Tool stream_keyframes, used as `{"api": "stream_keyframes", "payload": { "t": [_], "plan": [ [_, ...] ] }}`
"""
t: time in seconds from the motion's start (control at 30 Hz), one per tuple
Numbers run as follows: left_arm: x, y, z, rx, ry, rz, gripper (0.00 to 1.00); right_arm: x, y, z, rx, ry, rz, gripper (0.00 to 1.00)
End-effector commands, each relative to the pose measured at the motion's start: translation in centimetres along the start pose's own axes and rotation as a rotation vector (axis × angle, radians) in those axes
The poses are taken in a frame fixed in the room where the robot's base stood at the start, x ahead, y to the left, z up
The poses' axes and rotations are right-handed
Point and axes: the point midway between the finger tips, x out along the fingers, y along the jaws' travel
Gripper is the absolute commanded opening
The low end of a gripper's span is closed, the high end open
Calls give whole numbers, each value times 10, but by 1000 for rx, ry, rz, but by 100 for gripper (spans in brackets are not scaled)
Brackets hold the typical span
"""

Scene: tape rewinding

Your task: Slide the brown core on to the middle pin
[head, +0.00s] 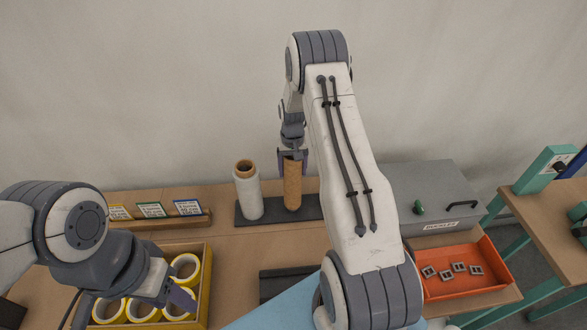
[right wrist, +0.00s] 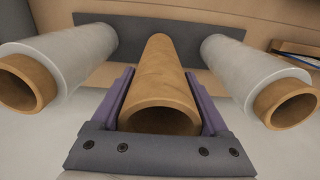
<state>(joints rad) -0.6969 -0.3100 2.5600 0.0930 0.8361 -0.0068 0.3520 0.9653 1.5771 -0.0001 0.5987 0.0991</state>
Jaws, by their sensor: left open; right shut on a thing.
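The brown core (head: 292,188) stands upright, its lower end at the dark base plate (head: 309,207), in the middle place. My right gripper (head: 292,156) is shut on the core's upper part from above. In the right wrist view the core (right wrist: 160,75) lies between the purple fingers (right wrist: 160,100), between two white-wrapped rolls, with its open end towards the camera. The middle pin is hidden; I cannot tell whether the core touches the plate. My left gripper (head: 170,298) is open and empty over the crate of yellow tape.
The left white roll (head: 248,193) stands close beside the core; the right roll (right wrist: 245,70) is behind my arm in the head view. A yellow crate (head: 207,285) holds tape rolls. A card rack (head: 160,219), grey box (head: 430,185) and orange tray (head: 465,288) stand around.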

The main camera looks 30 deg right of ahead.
Motion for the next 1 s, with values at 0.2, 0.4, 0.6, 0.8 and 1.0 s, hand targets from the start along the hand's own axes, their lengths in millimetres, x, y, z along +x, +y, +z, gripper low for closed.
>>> {"api": "stream_keyframes", "payload": {
  "t": [0.2,0.4,0.6,0.8,1.0],
  "plan": [
    [8,-1,0,0,0,0,50,10,0,0,0,0,0,0],
    [11,-1,1,0,0,0,50,14,0,0,0,1,0,0],
    [10,-1,0,0,0,0,50,14,0,0,0,1,0,0],
    [10,-1,0,0,0,0,50,14,0,0,0,1,0,0],
    [11,-1,1,0,0,0,50,14,0,0,0,0,0,0]
  ]
}}
